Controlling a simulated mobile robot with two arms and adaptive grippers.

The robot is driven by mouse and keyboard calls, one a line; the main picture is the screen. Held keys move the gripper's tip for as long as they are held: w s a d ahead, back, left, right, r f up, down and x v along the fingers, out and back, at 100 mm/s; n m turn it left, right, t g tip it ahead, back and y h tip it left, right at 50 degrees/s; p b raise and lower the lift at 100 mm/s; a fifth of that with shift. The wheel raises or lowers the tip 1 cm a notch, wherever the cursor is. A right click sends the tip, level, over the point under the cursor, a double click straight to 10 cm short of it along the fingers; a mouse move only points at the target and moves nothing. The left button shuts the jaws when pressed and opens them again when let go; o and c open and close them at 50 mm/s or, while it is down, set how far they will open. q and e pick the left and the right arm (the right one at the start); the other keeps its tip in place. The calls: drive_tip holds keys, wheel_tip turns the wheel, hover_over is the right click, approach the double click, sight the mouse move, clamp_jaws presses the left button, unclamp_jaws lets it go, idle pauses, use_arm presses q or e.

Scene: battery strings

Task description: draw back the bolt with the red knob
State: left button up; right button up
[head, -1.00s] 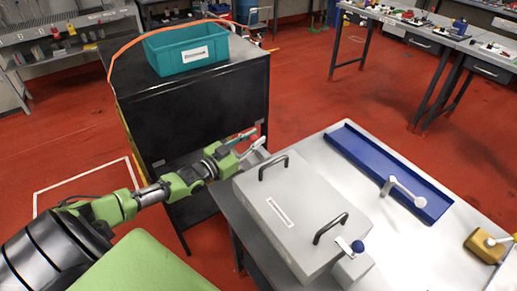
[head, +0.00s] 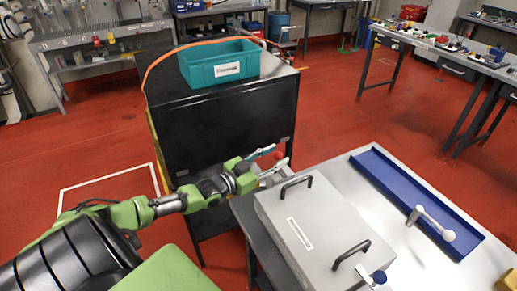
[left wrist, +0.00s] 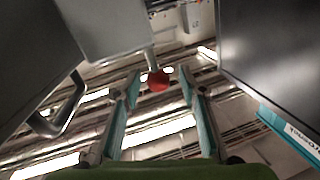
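The red knob (head: 279,155) sits at the far left corner of the grey box (head: 318,232), partly hidden by my left gripper (head: 268,159) in the head view. In the left wrist view the red knob (left wrist: 158,81) stands on a pale rod beside a grey block (left wrist: 110,28). The two teal fingers of my left gripper (left wrist: 156,100) are spread apart, one on each side of the knob in the picture. I see no finger clearly touching it. My right gripper is not in view.
The grey box has two dark handles and a second bolt with a blue knob (head: 379,277). A blue tray (head: 447,236) with a white lever lies right of it. A black cabinet (head: 228,130) with a teal bin (head: 212,75) stands behind my left gripper.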

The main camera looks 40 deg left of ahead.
use_arm(q)
drive_tip(key=s+a, duration=0.2)
drive_tip(key=s, duration=0.8)
drive_tip(key=shift+s, duration=0.25)
drive_tip(key=shift+a, duration=0.1)
